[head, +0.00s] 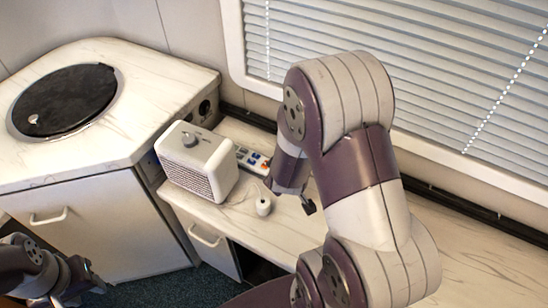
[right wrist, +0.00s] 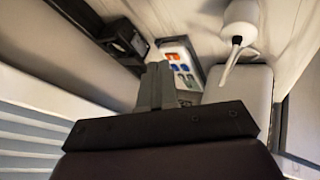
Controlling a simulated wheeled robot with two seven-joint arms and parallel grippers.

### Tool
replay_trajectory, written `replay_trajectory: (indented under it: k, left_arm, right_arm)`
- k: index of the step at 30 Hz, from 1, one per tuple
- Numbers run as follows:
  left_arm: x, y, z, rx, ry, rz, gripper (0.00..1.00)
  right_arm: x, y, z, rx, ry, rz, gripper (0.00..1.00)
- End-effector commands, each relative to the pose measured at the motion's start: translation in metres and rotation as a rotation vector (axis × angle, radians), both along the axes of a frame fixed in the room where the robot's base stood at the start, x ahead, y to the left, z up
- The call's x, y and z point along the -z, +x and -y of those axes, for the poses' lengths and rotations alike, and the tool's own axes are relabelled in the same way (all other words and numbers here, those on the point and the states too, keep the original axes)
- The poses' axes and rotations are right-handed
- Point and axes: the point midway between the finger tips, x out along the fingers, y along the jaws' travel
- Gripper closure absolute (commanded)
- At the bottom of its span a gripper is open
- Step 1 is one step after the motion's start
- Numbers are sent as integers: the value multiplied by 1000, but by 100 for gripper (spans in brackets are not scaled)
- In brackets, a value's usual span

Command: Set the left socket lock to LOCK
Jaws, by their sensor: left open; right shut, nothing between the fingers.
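A small panel (head: 252,160) with blue, white and red parts lies on the counter behind the white box. It also shows in the right wrist view (right wrist: 181,72), partly behind my fingers. I cannot make out a lock lever or its LOCK marking. A dark round socket (head: 205,108) is on the side of the raised cabinet. My right gripper (head: 306,205) is over the counter, right of the panel. Its fingers (right wrist: 157,72) are shut with nothing between them. My left gripper (head: 92,280) is open at the lower left, low in front of the cabinet and away from the panel.
A white box with a knob and grille (head: 200,165) stands on the counter. A black round lid (head: 62,100) tops the left cabinet. Window blinds (head: 450,70) are behind my right arm.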

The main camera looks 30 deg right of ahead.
Motion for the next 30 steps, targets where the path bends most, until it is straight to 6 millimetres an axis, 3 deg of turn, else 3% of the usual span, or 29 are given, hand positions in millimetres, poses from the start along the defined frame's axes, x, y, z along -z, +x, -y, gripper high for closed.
replay_trajectory:
  k: [10,25,30]
  left_arm:
    - [4,0,0,0,0,0,57]
    - [37,0,0,0,0,0,57]
    - [37,0,0,0,0,0,57]
  right_arm:
    - [6,3,1,-1,2,-2,100]
    - [86,53,33,0,4,-3,100]
    - [81,61,58,2,3,0,100]
